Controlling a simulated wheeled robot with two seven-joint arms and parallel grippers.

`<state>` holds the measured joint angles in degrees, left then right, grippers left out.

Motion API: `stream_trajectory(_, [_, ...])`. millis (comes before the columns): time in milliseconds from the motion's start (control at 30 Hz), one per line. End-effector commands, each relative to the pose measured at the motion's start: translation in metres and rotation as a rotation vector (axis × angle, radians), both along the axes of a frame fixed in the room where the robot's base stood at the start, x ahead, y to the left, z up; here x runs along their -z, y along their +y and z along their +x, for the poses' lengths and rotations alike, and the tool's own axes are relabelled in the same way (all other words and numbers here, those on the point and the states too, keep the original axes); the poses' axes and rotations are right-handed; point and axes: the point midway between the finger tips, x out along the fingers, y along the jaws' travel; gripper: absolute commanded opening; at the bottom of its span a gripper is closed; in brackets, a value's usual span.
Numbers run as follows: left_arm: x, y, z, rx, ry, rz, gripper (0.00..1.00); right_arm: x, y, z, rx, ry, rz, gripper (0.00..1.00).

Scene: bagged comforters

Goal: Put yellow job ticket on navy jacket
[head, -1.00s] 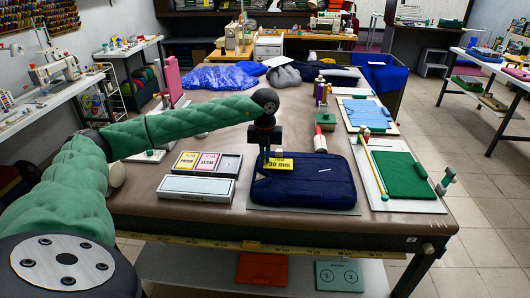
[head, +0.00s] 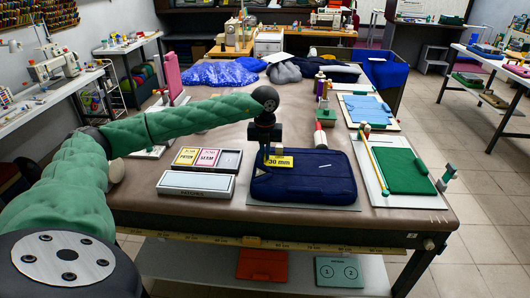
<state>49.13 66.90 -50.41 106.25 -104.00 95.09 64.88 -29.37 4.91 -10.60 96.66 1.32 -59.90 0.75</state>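The yellow job ticket (head: 281,162), printed "30 mm", shows over the upper left part of the folded navy jacket (head: 310,182). I cannot tell whether the ticket lies fully flat on the cloth. The jacket lies on a thin grey board at the front of the brown table. My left gripper (head: 267,157) points down at the ticket's back left edge. The fingers are small and dark, so whether they still grip the ticket is unclear. My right gripper is out of view.
A green folded cloth (head: 402,170) lies on a board at right. A red-tipped bottle and spools stand behind the jacket.

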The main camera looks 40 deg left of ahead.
Motion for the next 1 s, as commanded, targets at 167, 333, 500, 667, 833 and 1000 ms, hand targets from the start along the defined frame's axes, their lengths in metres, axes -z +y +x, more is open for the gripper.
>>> stream_trajectory(167, [0.0028, 0.0000, 0.0000, 0.000, 0.000, 0.000, 0.00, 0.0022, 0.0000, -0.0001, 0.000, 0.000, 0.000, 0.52])
stream_trajectory(333, [0.0048, 0.0000, 0.0000, 0.000, 0.000, 0.000, 0.00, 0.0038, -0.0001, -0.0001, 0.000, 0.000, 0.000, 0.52])
stream_trajectory(500, [0.0049, 0.0000, 0.0000, 0.000, 0.000, 0.000, 0.22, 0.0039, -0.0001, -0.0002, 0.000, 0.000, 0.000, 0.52])
stream_trajectory(667, [0.0050, 0.0000, 0.0000, 0.000, 0.000, 0.000, 0.30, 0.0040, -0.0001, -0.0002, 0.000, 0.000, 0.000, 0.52])
stream_trajectory(833, [0.0050, 0.0000, 0.0000, 0.000, 0.000, 0.000, 0.46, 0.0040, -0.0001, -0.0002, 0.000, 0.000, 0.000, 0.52])
stream_trajectory(1000, [0.0050, 0.0000, 0.0000, 0.000, 0.000, 0.000, 0.59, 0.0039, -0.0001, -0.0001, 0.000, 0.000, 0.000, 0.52])
